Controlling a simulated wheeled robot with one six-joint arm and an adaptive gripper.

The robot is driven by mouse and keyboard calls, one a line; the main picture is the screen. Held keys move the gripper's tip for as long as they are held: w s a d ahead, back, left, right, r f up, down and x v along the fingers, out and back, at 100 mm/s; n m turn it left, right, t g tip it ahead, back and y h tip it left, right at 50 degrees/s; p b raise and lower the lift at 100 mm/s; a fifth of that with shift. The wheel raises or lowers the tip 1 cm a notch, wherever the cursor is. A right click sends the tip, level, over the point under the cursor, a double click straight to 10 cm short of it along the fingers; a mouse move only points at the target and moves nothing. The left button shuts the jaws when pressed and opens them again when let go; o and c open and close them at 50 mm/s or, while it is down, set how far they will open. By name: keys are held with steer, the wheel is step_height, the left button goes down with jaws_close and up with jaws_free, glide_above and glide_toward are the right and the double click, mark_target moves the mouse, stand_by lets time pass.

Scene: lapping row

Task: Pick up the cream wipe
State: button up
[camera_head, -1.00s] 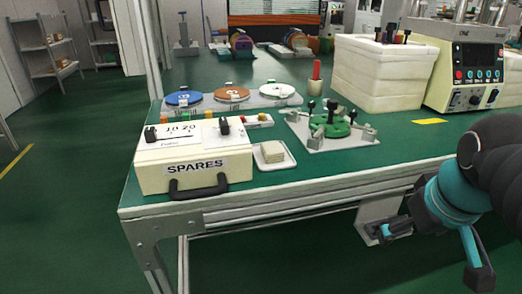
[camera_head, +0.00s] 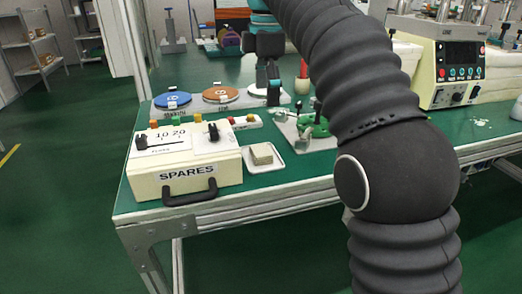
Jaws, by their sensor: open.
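The cream wipe (camera_head: 262,153) is a small folded stack lying on a small white tray (camera_head: 279,164), right of the spares case. My gripper (camera_head: 272,92) is above the bench behind the tray, apart from the wipe. My dark arm crosses the right half of the view and hides part of the bench.
The cream spares case (camera_head: 185,172) with a dark handle stands left of the tray. Coloured discs (camera_head: 220,94) lie behind it. A green fixture (camera_head: 315,126) stands at right, partly hidden by my arm. A cream control box (camera_head: 455,72) stands back right.

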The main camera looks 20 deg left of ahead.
steer(key=a, duration=0.1)
glide_above(261, 150)
steer(key=shift+n, duration=0.4)
steer(key=f, duration=0.5)
steer(key=w+f, duration=0.1)
steer(key=f, duration=0.2)
steer(key=shift+a, duration=0.1)
steer(key=shift+s+f+b, duration=0.2)
steer(key=shift+f+b, duration=0.2)
steer(key=shift+f, duration=1.05)
steer(key=shift+s+f+b, duration=0.2)
steer(key=shift+f+b, duration=0.15)
steer(key=shift+f, duration=1.1)
steer(key=c, duration=1)
